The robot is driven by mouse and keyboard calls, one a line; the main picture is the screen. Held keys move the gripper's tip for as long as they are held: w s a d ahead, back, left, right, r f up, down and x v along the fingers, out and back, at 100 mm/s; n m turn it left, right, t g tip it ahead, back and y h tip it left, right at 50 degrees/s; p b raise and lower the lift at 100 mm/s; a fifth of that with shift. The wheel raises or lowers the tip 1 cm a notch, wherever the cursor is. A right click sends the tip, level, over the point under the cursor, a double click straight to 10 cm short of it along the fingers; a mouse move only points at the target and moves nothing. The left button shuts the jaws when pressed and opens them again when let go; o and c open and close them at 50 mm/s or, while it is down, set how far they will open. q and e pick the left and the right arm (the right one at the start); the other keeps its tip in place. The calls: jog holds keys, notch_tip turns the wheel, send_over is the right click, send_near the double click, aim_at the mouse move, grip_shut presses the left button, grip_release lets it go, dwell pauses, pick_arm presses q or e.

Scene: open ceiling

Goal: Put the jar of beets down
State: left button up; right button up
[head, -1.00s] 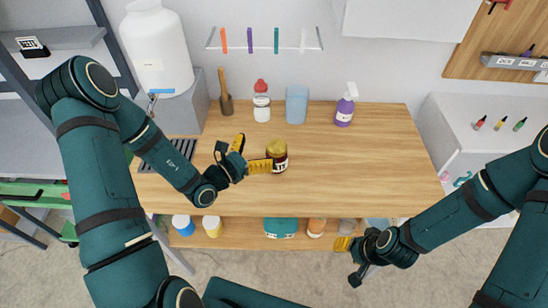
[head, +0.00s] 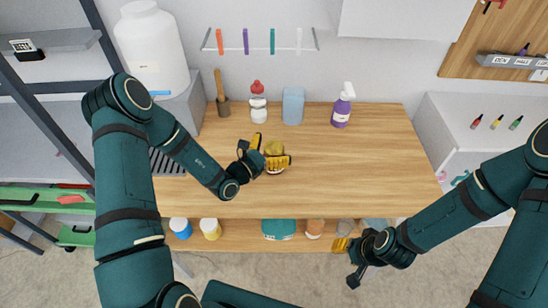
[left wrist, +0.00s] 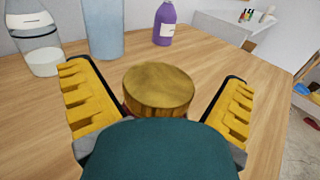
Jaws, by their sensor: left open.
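The jar of beets (head: 275,150) stands upright on the wooden tabletop (head: 350,175), its gold lid on top. In the left wrist view its gold lid (left wrist: 158,88) shows between my yellow fingers, with the lower jar hidden by the gripper body. My left gripper (head: 272,150) is open, with its fingers on either side of the jar; gaps show beside the lid in the wrist view. My right gripper (head: 348,258) hangs in front of the table's front edge, far from the jar; its finger opening is not clear.
At the back of the table stand a red-capped bottle (head: 258,102), a blue cup (head: 293,106) and a purple spray bottle (head: 342,106). The table's middle and right are clear. Several containers sit on the lower shelf (head: 250,238).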

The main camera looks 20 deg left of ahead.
pick_arm(q)
jog(key=c, duration=1.4)
jog(key=shift+r, duration=0.2)
